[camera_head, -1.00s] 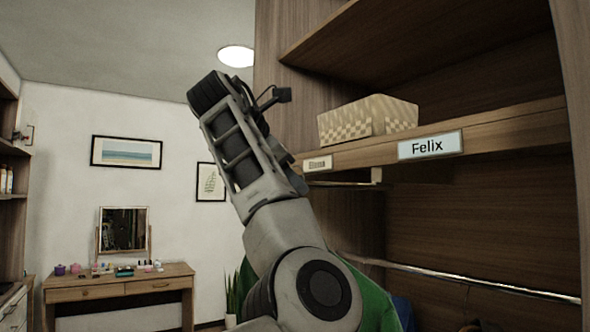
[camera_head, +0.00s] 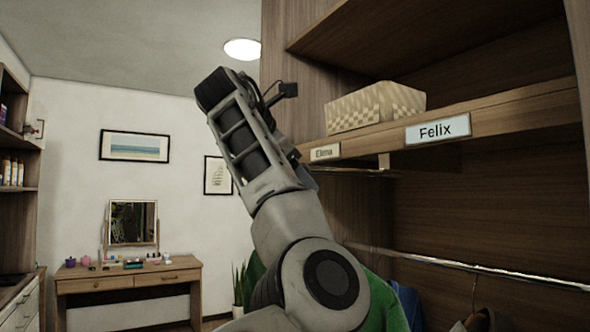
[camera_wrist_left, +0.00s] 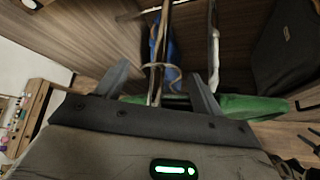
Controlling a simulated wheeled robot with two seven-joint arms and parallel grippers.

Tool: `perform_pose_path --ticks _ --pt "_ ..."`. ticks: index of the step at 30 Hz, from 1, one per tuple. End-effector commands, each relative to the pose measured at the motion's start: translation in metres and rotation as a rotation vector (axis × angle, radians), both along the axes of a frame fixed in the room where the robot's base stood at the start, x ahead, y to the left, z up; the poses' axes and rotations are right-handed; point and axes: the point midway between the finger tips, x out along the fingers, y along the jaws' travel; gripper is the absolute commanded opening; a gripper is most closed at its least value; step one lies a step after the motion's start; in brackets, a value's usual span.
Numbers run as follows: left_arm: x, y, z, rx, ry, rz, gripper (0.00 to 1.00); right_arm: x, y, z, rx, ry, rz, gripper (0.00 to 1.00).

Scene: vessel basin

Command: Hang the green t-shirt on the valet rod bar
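The green t-shirt (camera_head: 388,300) hangs low behind my left arm in the head view, mostly hidden by it. Part of it also shows below my left gripper in the wrist view (camera_wrist_left: 250,106). The valet rod bar (camera_head: 357,173) sticks out under the shelf with the small "Elima" label; a metal rod (camera_wrist_left: 157,55) runs between my fingers in the wrist view. My left gripper (camera_wrist_left: 160,72) is open, one finger on each side of that rod. A thin hook-like wire loops at the rod there; I cannot tell whether it rests on it. My right gripper is not in view.
A long closet bar (camera_head: 470,268) with a hanger stands to the right. A wicker basket (camera_head: 375,105) sits on the shelf above the "Felix" label (camera_head: 437,130). Blue clothing (camera_head: 407,303) hangs close by. A dresser (camera_head: 130,281) stands at the far left.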

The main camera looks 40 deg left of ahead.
Motion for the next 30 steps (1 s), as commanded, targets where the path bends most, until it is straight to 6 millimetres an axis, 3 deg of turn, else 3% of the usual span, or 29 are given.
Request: perform_pose_path --ticks 7,12,21,30 --pt "-0.016 0.001 0.008 0.000 -0.003 0.001 0.68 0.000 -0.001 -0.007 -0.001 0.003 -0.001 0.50" --pt "-0.050 0.002 0.026 -0.001 -0.010 -0.002 0.68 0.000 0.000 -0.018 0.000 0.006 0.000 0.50" --pt "-0.105 0.005 0.060 0.001 -0.007 -0.003 0.68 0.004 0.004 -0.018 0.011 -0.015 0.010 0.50" --pt "-0.136 0.007 0.078 0.001 -0.002 -0.001 0.68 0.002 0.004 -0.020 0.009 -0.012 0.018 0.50"
